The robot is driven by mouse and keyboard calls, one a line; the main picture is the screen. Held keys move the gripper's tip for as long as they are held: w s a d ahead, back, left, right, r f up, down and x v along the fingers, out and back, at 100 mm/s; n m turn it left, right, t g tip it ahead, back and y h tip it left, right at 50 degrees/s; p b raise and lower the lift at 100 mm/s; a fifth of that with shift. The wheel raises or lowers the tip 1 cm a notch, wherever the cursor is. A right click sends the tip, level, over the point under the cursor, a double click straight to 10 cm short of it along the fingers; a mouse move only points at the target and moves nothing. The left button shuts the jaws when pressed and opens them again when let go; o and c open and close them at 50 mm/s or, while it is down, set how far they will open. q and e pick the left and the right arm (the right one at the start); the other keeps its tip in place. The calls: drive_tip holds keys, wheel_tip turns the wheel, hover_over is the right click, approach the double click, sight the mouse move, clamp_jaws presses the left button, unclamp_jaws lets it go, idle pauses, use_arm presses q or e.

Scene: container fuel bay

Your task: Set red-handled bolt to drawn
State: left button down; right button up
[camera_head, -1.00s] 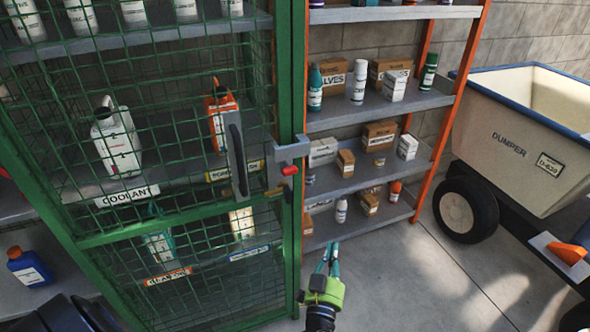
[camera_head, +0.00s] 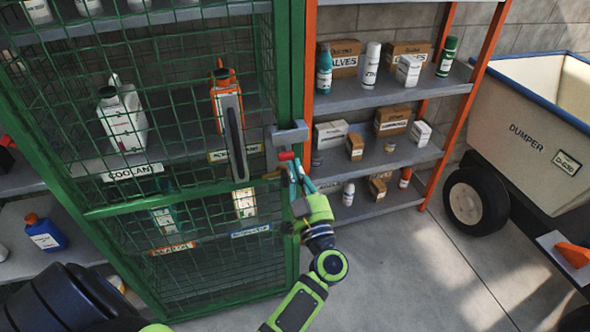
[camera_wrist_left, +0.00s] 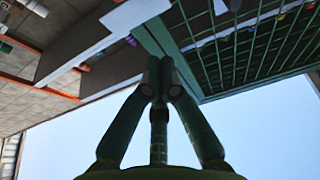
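The red-handled bolt shows in the head view as a grey block (camera_head: 290,134) with a short red handle (camera_head: 286,155) below it, on the green post at the right edge of the mesh cage door (camera_head: 88,212). My left gripper (camera_head: 297,170) is just below and slightly right of the red handle, pointing up at it. Its two teal fingers overlap the post in the picture; I cannot tell whether they touch the handle. In the left wrist view the fingertips (camera_wrist_left: 160,65) are together with nothing visible between them. My right gripper is out of view.
A long grey pull handle (camera_head: 236,145) stands on the cage door left of the bolt. An orange-framed shelf (camera_head: 372,97) with boxes and bottles is right of the post. A dumper (camera_head: 525,135) stands further right. The floor (camera_head: 410,270) before the shelf is clear.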

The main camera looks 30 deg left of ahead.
use_arm(q)
wheel_tip(320, 180, up, 2)
drive_tip(key=b, duration=0.2)
hover_over(286, 160)
drive_tip(key=s+d, duration=0.1)
drive_tip(key=shift+d+r, duration=0.1)
drive_tip(key=shift+r, duration=0.1)
wheel_tip(286, 160, down, 3)
drive_tip(key=b, duration=0.3)
drive_tip(key=shift+w, duration=0.1)
drive_tip(key=shift+f+b, duration=0.45)
drive_tip(key=shift+b, duration=0.5)
wheel_tip(286, 160, down, 3)
drive_tip(key=shift+f+b, duration=0.2)
drive_tip(key=shift+b, duration=0.15)
